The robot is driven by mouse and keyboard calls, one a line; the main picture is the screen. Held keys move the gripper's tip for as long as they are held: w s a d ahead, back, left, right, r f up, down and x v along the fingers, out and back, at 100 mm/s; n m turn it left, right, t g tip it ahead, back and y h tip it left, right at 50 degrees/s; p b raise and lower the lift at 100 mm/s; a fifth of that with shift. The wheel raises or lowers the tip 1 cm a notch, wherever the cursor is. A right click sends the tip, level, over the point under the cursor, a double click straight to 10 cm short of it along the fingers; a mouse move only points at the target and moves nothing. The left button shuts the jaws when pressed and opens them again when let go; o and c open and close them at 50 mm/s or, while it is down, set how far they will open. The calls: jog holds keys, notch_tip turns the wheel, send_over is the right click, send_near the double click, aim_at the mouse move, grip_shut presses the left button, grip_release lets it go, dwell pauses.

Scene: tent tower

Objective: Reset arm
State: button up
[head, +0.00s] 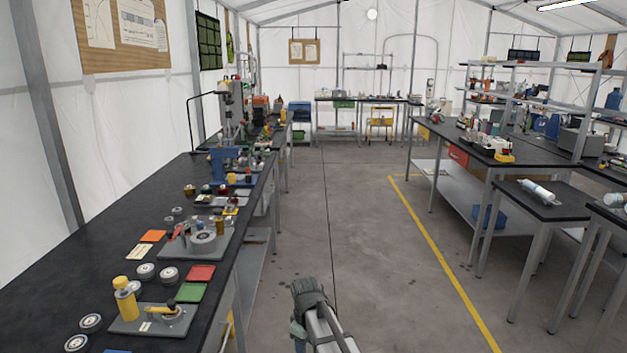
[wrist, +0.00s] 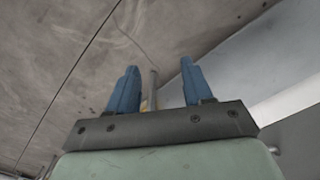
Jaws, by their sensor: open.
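My gripper (wrist: 157,88) shows in the wrist view with its two blue fingers apart and nothing between them. Behind the fingers are the grey floor and a pale panel-like surface at the right. In the head view, part of my arm shows at the bottom centre, over the floor and to the right of the left bench. The fingers cannot be made out in the head view.
A long black bench (head: 120,225) runs along the left, with a grey fixture plate (head: 135,322), round parts and coloured cards on it. Benches (head: 535,200) and shelves stand at the right. The floor aisle (head: 365,270) between is clear, with a yellow line (head: 440,255).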

jog(key=s+d+f+m, duration=0.6)
jog(key=s+d+f, duration=0.1)
jog(key=d, duration=0.3)
jog(key=s+d+f+m, duration=0.5)
jog(key=s+d+f, duration=0.15)
jog(key=d, duration=0.25)
jog(key=s+f+g, duration=0.3)
jog(key=s+f, duration=0.7)
jog(key=s, duration=0.5)
jog(key=s+f+g, duration=0.3)
jog(key=s+f, duration=0.7)
jog(key=s, duration=0.4)
jog(key=shift+s+f+g, duration=0.2)
jog(key=shift+s+g, duration=0.15)
jog(key=shift+g, duration=0.05)
